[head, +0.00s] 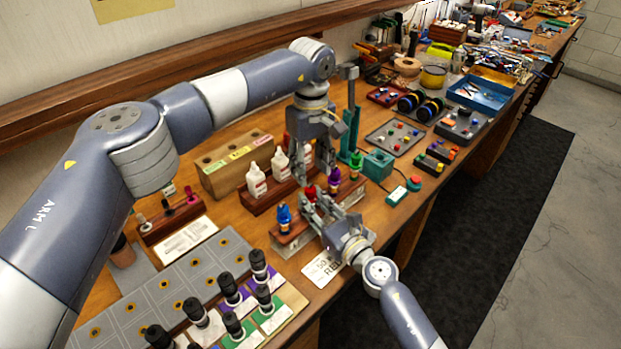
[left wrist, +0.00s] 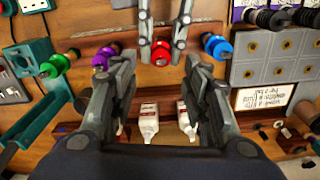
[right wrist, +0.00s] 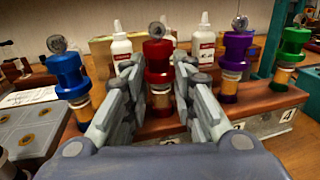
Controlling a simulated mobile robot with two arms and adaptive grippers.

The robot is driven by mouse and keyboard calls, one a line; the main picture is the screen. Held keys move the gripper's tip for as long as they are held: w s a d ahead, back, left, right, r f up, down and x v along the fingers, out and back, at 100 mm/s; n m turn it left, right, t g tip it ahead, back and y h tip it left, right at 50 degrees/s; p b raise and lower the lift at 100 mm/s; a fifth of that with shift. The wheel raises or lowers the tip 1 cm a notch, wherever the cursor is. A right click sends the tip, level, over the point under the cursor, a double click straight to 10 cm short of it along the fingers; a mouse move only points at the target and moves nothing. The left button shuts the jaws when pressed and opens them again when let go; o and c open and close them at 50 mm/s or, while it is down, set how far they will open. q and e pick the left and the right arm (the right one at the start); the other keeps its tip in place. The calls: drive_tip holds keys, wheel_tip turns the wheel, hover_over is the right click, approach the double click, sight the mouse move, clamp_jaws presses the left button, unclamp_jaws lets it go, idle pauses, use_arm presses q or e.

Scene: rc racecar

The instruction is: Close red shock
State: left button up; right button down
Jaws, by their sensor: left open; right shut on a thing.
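A blue shock (right wrist: 68,75) stands left of the red one; purple (right wrist: 234,65) and green (right wrist: 289,60) ones stand to its right. White bottles (head: 257,180) stand behind.

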use_arm(q)
wheel_tip(320, 180, up, 7)
drive_tip(key=shift+f, duration=0.1)
use_arm(e)
drive_tip(key=c, duration=1.2)
unclamp_jaws()
drive_tip(key=shift+c, duration=0.2)
drive_tip(key=v, duration=1.2)
